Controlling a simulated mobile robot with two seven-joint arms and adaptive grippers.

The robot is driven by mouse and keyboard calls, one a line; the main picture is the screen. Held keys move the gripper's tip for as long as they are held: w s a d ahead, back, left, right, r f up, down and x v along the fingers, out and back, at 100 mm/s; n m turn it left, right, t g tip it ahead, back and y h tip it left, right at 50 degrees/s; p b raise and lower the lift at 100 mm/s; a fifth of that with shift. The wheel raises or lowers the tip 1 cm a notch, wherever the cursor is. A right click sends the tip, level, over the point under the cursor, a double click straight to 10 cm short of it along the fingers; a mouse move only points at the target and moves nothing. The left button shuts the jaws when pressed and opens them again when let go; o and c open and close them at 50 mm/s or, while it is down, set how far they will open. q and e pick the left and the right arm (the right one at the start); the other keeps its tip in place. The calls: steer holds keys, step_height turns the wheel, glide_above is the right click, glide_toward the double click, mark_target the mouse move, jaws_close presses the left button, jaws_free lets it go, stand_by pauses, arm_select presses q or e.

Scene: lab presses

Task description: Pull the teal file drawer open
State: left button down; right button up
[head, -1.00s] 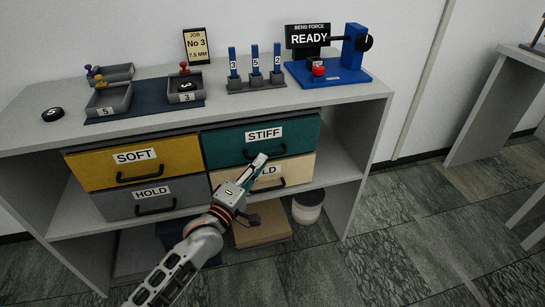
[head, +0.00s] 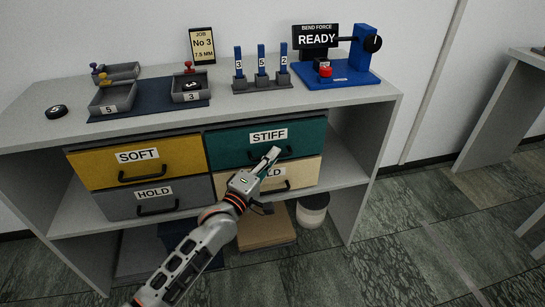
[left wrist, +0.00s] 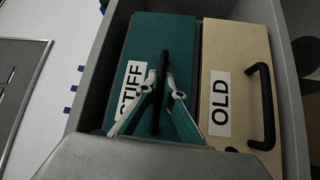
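The teal file drawer (head: 228,150), labelled STIFF, is at the upper right of the drawer block and looks shut. It also shows in the left wrist view (left wrist: 152,32). Its black bar handle (left wrist: 164,62) lies between the two fingers of my left gripper (left wrist: 161,78). The fingers stand apart, one on each side of the bar, with a small gap visible near the tips. In the head view my left gripper (head: 274,156) is at the drawer front, just below the STIFF label, and covers part of the handle. My right gripper is not in view.
A cream drawer (head: 307,174) is directly below the teal one, a yellow drawer (head: 185,155) is to its left, and a grey drawer (head: 194,193) is below the yellow. The bench top (head: 225,101) above holds trays, blue strips and a press (head: 340,75). The floor in front is free.

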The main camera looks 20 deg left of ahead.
arm_select(q)
steer(key=s+d+p, duration=0.4)
steer(key=s+d, duration=0.4)
steer(key=s, duration=0.4)
steer(key=s+d+p, duration=0.5)
steer(key=s+d, duration=0.3)
steer(key=s, duration=0.3)
steer(key=shift+s, duration=0.4)
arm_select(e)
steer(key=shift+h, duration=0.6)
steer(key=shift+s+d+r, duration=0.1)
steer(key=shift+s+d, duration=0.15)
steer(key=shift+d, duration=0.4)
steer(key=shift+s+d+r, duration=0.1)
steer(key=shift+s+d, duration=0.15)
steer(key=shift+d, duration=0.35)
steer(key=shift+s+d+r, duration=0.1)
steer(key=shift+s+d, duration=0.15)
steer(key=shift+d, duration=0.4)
arm_select(q)
steer(key=c, duration=2.4)
jaws_free()
steer(key=shift+c, duration=0.2)
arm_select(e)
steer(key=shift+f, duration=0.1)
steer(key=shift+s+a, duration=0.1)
